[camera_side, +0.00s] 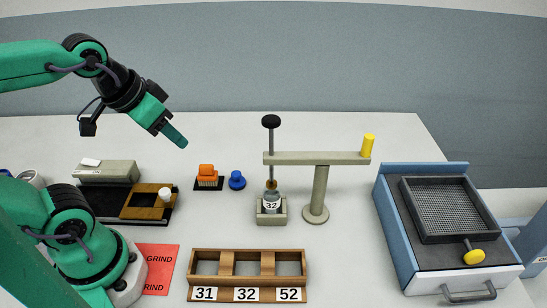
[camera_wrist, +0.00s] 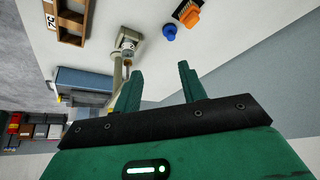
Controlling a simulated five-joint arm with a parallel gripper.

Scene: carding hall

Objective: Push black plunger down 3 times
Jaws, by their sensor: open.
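The black plunger (camera_side: 271,121) is a round black knob on top of a thin upright rod. The rod passes by the left end of a grey stand arm (camera_side: 300,158), down to a small bottle marked 32 (camera_side: 271,203) in a grey holder. The knob stands well above the stand arm. My gripper (camera_side: 180,140) is in the air to the left of the knob, apart from it and a little lower in the picture. In the wrist view my gripper (camera_wrist: 160,85) shows two green fingers spread apart with nothing between them. The bottle and stand also show there, beyond the fingers.
A yellow knob (camera_side: 368,145) tops the stand's right end. An orange brush (camera_side: 207,174) and a blue knob (camera_side: 237,180) lie left of the bottle. A wooden rack (camera_side: 247,254) marked 31, 32, 52 is in front. A blue-sided sieve box (camera_side: 400,240) stands at right.

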